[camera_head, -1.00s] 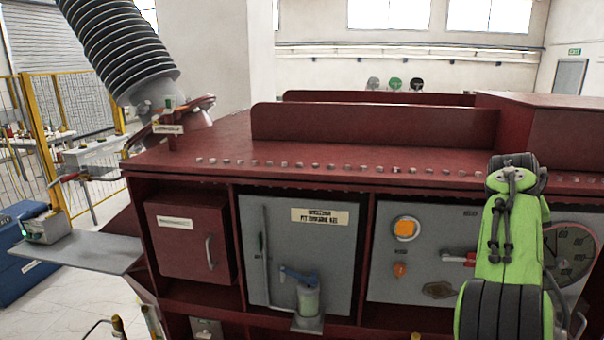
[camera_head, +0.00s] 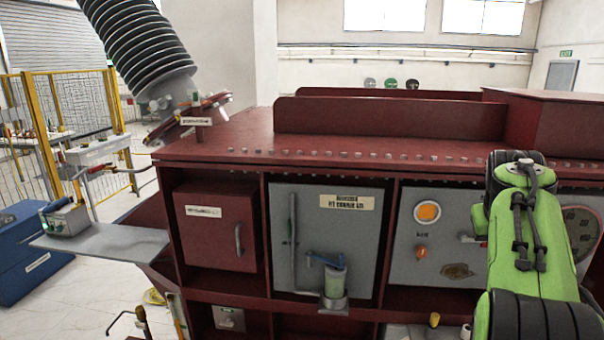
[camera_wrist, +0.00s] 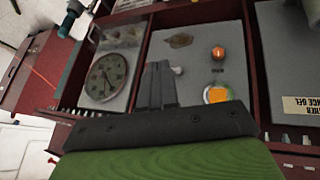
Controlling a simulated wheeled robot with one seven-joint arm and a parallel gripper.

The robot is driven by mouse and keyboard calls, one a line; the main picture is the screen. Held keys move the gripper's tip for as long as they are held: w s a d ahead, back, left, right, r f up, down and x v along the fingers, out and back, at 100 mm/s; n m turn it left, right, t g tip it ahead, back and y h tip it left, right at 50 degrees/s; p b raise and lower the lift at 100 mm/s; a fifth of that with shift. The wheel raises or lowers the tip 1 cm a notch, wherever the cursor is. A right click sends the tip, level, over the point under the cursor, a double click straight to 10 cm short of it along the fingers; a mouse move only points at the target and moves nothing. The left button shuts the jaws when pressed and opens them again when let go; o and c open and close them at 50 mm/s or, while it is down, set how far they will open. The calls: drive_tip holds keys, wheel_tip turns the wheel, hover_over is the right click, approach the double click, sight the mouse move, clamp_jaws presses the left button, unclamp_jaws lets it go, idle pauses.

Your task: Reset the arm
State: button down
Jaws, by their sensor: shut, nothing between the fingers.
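My green arm (camera_head: 535,235) shows at the right of the head view, in front of the transformer's grey panel. It hides part of that panel and of the round gauge. My gripper (camera_wrist: 158,68) shows in the wrist view, its dark fingers together with nothing between them. It points at the grey panel (camera_wrist: 206,62). The round gauge (camera_wrist: 106,76) is left of the fingers there, and the orange lamp (camera_wrist: 217,94) is right of them. I cannot tell whether the fingers touch the panel. The gripper is hidden in the head view.
The red transformer cabinet (camera_head: 330,152) fills the middle. A red door (camera_head: 214,229) and a grey door (camera_head: 297,218) are shut on its left part. A shelf (camera_head: 105,243) juts out at the left. A ribbed bushing (camera_head: 140,50) leans above, by a yellow fence (camera_head: 42,135).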

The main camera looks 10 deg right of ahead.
drive_tip(key=s+a+f+n+y+b, duration=0.1)
drive_tip(key=s+a+f+b, duration=0.2)
drive_tip(key=a, duration=0.4)
drive_tip(key=s+a+f+n+t+y, duration=0.1)
drive_tip(key=s+a+f+y, duration=0.15)
drive_tip(key=s+a, duration=0.3)
drive_tip(key=s+a+f+y+b, duration=0.1)
drive_tip(key=s+a+f+b, duration=0.2)
drive_tip(key=a, duration=0.4)
drive_tip(key=s+a+f+n, duration=0.2)
drive_tip(key=s+a+f, duration=0.6)
drive_tip(key=s+f, duration=0.2)
drive_tip(key=s, duration=0.2)
drive_tip(key=shift+s+a+f+b, duration=0.25)
drive_tip(key=shift+s+f+b, duration=0.05)
drive_tip(key=shift+s+f, duration=0.1)
